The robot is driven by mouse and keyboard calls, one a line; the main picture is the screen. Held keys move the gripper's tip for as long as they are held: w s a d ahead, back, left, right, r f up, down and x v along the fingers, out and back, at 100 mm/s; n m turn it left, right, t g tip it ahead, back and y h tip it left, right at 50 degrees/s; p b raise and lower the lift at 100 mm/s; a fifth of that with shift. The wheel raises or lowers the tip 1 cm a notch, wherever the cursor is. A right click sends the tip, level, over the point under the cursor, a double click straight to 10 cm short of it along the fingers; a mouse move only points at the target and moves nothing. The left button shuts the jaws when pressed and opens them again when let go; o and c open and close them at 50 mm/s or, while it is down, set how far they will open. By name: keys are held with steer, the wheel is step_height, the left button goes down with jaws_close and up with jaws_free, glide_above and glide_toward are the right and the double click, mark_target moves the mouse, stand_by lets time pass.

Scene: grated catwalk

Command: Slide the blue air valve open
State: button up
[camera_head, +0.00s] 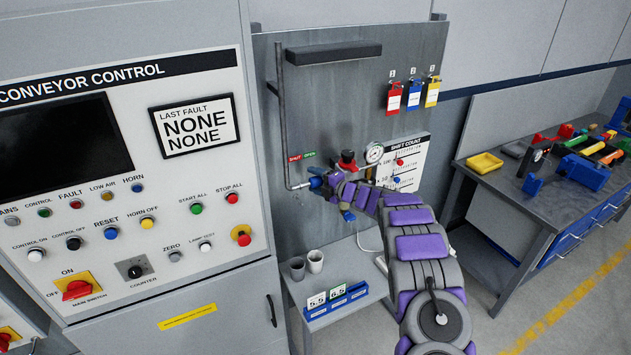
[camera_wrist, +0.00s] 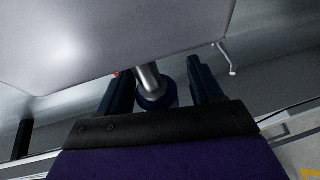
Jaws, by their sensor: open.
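The blue air valve (camera_head: 315,184) sits at the lower end of a thin grey pipe on the grey panel, below a red SHUT label (camera_head: 294,158) and a green OPEN label (camera_head: 310,154). My gripper (camera_head: 328,184) is at the valve, coming from the right. In the wrist view my gripper (camera_wrist: 160,72) is open, with one dark finger on each side of a blue collar (camera_wrist: 154,92) on a silver pipe (camera_wrist: 148,75). I cannot tell whether either finger touches it. My arm hides part of the fittings right of the valve.
A red knob (camera_head: 347,158) and a round gauge (camera_head: 374,153) are close above my gripper. Below is a small shelf with two cups (camera_head: 315,261) and a blue card holder (camera_head: 336,300). The control cabinet (camera_head: 150,200) stands left; a workbench (camera_head: 540,195) with tools stands right.

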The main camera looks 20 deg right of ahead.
steer(key=b+v, duration=0.1)
steer(key=v, duration=1.5)
steer(key=shift+s+b, duration=0.35)
steer(key=shift+d, duration=0.15)
